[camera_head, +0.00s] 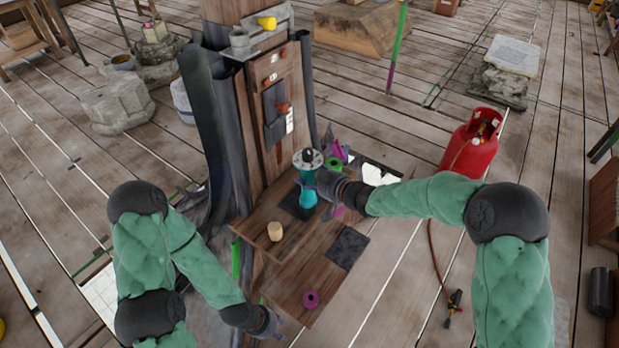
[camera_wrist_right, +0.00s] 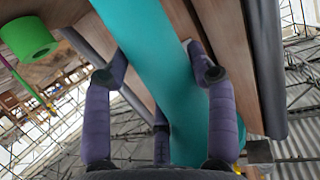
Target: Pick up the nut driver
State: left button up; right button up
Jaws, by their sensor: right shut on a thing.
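A teal cylindrical piece (camera_head: 308,197) with a grey round top stands upright over the wooden bench at the post. My right gripper (camera_head: 318,184) is shut around its middle from the right. In the right wrist view the teal piece (camera_wrist_right: 165,60) runs between both fingers (camera_wrist_right: 165,110). No thing is plainly recognisable as the nut driver. A yellow-ended piece (camera_head: 267,23) sits on the grey shelf on the post, too small to identify. My left gripper (camera_head: 274,324) is low, near the bench's front edge, apart from the teal piece; its fingers are small and unclear.
The wooden bench (camera_head: 290,277) carries a tan cylinder (camera_head: 275,231), a magenta ring (camera_head: 311,299) and a dark square mat (camera_head: 347,248). A green ring (camera_head: 335,163) lies behind the right gripper. A red gas bottle (camera_head: 472,145) with a hose stands right on the plank floor.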

aim_at(312, 159)
jog(key=r, duration=0.1)
jog(key=r+p, duration=0.1)
jog(key=r, duration=0.2)
jog(key=shift+s+d+r, duration=0.15)
jog(key=shift+d+r, duration=0.1)
jog(key=shift+r, duration=0.05)
jog(key=s+r+p, duration=0.1)
jog(key=s+d+r+p, duration=0.1)
jog(key=r, duration=0.1)
jog(key=s+d+r, duration=0.1)
jog(key=r, duration=0.1)
jog(key=shift+s+d+p, duration=0.1)
jog(key=shift+s+p, duration=0.2)
jog(key=shift+p, duration=0.1)
jog(key=s+a+p+v, duration=0.1)
jog(key=p+v, duration=0.1)
jog(key=v, duration=0.7)
jog(key=shift+s+r+p, duration=0.25)
jog(key=shift+s+p, duration=0.1)
